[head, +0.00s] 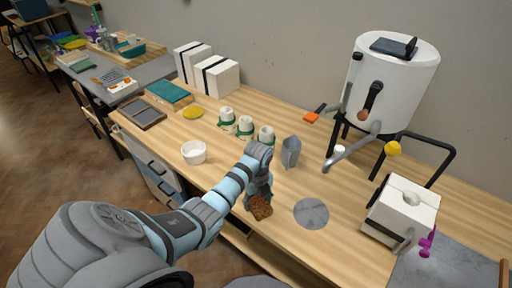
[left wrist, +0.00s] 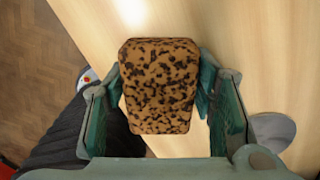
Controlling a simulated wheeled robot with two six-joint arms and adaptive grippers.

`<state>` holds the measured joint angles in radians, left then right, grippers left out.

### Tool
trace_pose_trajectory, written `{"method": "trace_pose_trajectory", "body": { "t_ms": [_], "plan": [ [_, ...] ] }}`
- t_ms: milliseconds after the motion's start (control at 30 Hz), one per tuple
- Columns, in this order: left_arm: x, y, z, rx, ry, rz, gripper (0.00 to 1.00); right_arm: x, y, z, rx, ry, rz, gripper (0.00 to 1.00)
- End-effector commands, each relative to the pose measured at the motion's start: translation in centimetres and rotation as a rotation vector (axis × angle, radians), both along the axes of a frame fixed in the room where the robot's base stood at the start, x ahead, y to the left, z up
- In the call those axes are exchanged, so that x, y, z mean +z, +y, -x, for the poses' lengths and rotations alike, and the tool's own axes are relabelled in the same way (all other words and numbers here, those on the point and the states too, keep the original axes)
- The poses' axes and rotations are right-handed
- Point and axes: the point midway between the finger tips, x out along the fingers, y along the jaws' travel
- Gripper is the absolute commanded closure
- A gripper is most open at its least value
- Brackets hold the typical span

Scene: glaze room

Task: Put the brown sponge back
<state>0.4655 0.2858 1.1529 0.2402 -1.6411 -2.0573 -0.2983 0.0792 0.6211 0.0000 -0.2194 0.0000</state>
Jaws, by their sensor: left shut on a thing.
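The brown sponge (head: 261,208), speckled with dark spots, is in my left gripper (head: 258,198) near the table's front edge. In the left wrist view the sponge (left wrist: 160,84) sits between the two green fingers, with its broad face toward the camera. The gripper is shut on it. It appears to be held above the wooden table (head: 290,238); the exact height is hard to tell. My right gripper is not in view.
A grey disc (head: 311,213) lies just right of the sponge. A white bowl (head: 194,152) stands to the left, and a grey scoop-like vessel (head: 290,152) behind. Several white jars (head: 245,126), a yellow disc (head: 193,112) and a large white tank (head: 393,85) stand farther back.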

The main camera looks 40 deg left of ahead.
Motion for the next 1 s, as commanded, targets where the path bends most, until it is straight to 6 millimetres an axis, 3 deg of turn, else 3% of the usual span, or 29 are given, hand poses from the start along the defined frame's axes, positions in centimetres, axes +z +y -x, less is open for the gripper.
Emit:
{"method": "trace_pose_trajectory", "body": {
  "t_ms": [267,300,400,767,867,1000],
  "plan": [
    [0.0,0.0,0.1,0.001,0.001,0.001,0.80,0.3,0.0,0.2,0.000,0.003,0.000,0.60],
    [0.0,0.0,0.1,0.001,0.001,0.000,0.45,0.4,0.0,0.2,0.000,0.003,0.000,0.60],
    [0.1,0.0,0.1,0.000,0.001,0.000,0.29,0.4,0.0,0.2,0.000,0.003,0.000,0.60],
    [0.7,0.0,0.0,0.000,-0.001,-0.001,0.29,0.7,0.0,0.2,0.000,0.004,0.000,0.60],
    [2.4,0.0,-0.1,-0.001,-0.004,-0.002,0.29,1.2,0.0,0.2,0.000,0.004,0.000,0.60],
    [6.4,0.0,-0.1,0.000,-0.005,-0.001,0.29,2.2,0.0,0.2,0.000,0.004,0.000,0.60]
  ]
}}
